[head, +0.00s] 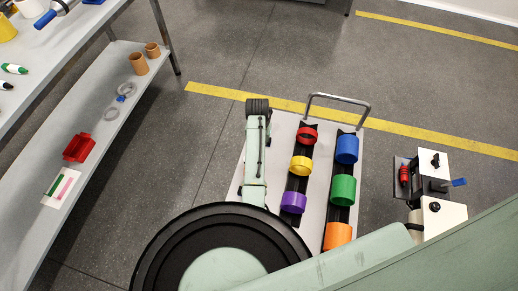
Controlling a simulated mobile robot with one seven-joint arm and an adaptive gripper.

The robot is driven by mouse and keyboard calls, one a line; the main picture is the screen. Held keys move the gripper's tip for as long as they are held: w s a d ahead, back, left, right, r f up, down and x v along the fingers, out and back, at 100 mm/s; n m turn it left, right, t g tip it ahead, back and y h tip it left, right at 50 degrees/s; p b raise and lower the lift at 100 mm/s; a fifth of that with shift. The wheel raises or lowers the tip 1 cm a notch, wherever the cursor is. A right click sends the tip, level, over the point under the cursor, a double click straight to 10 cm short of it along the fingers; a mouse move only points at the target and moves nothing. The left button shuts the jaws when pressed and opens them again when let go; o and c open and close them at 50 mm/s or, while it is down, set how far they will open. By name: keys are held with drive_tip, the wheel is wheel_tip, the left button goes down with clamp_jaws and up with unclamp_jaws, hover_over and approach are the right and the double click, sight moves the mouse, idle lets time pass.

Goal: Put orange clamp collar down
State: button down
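An orange ring-shaped piece (337,236), which looks like the orange clamp collar, sits at the near end of the right black rail on a pale cart top (282,130). My pale green arm link crosses the picture just below it and hides the near end of that rail. Whether anything touches the piece from below cannot be seen.
The right rail also holds green (343,189) and blue (347,149) pieces; the left rail holds red, yellow and purple ones (293,202). A white-and-black device (437,213) stands right. A grey shelf (95,125) with small items is left. Floor beyond the cart is clear.

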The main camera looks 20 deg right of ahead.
drive_tip(key=shift+w+f+b, duration=0.1)
drive_tip(key=shift+f+b, duration=1.25)
drive_tip(key=shift+f, duration=0.5)
drive_tip(key=shift+r, duration=0.15)
drive_tip(key=c, duration=2)
unclamp_jaws()
drive_tip(key=shift+c, duration=0.2)
drive_tip(key=o, duration=0.6)
drive_tip(key=r, duration=1.2)
drive_tip(key=shift+s+a+b, duration=0.2)
drive_tip(key=shift+s+b, duration=0.2)
